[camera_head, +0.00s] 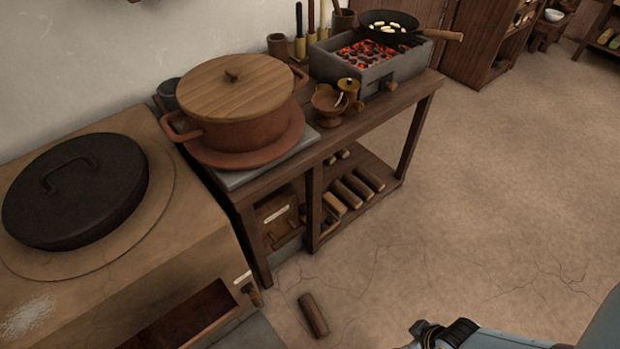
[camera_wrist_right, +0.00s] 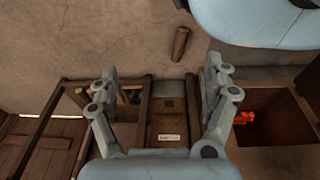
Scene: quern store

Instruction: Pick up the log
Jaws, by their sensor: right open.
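A short brown log (camera_head: 313,315) lies alone on the floor, in front of the wooden bench's near leg. It also shows in the right wrist view (camera_wrist_right: 180,43), above and beyond the fingertips. My right gripper (camera_wrist_right: 160,80) is open with its two fingers wide apart and nothing between them. The log is apart from both fingers. Part of my right arm shows at the lower right of the head view. My left gripper is in neither view.
A wooden bench (camera_head: 340,150) carries a lidded clay pot (camera_head: 235,130), a charcoal grill (camera_head: 345,75) and a pan (camera_head: 388,22). Several logs (camera_head: 353,188) lie on its lower shelf. A stone oven (camera_head: 60,275) stands at left. The floor at right is clear.

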